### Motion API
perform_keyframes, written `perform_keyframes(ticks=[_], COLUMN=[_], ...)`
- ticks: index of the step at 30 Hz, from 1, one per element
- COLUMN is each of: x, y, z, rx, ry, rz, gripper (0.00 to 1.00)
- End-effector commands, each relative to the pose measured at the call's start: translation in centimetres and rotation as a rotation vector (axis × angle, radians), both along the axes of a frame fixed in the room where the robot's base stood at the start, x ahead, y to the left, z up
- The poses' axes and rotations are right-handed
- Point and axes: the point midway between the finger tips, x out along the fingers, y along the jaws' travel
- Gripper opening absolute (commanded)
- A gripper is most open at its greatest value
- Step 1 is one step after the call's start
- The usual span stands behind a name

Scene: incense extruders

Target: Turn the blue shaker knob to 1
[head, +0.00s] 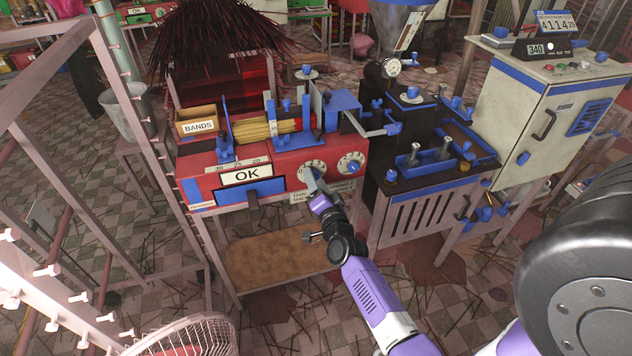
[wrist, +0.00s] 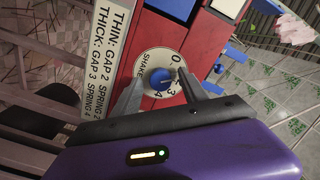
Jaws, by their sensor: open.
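The blue shaker knob (wrist: 157,78) sits on a white round dial (wrist: 150,64) marked "SHAKE…" on the red panel. Numbers 0, 3 and 4 show on the dial's rim; the knob's exact setting is hard to read. My gripper (wrist: 160,77) is open, with one finger left of the knob and the other right of it; I cannot tell whether either touches it. In the head view, my gripper (head: 313,178) is at the left of two white dials on the red machine (head: 225,171), largely covering the knob there.
A second dial with a blue knob (head: 351,167) is close to the right. A white label strip (wrist: 100,62) lies beside the shaker dial. An "OK" sign (head: 246,175), a "BANDS" box (head: 198,122) and a dark machine (head: 432,180) are near.

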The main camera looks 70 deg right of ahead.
Motion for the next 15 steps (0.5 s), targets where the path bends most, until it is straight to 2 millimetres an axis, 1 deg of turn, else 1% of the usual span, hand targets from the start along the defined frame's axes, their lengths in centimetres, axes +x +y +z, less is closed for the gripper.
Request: perform_keyframes(ticks=[5,12,15], x=[-0.9,-3.4,-4.3], y=[1.0,4.0,5.0], z=[0.0,-0.1,-0.1], rx=[0.001,0.002,0.0], ry=[0.003,0.003,0.002], rz=[0.0,0.001,0.0], gripper=[0.51,0.51,0.51])
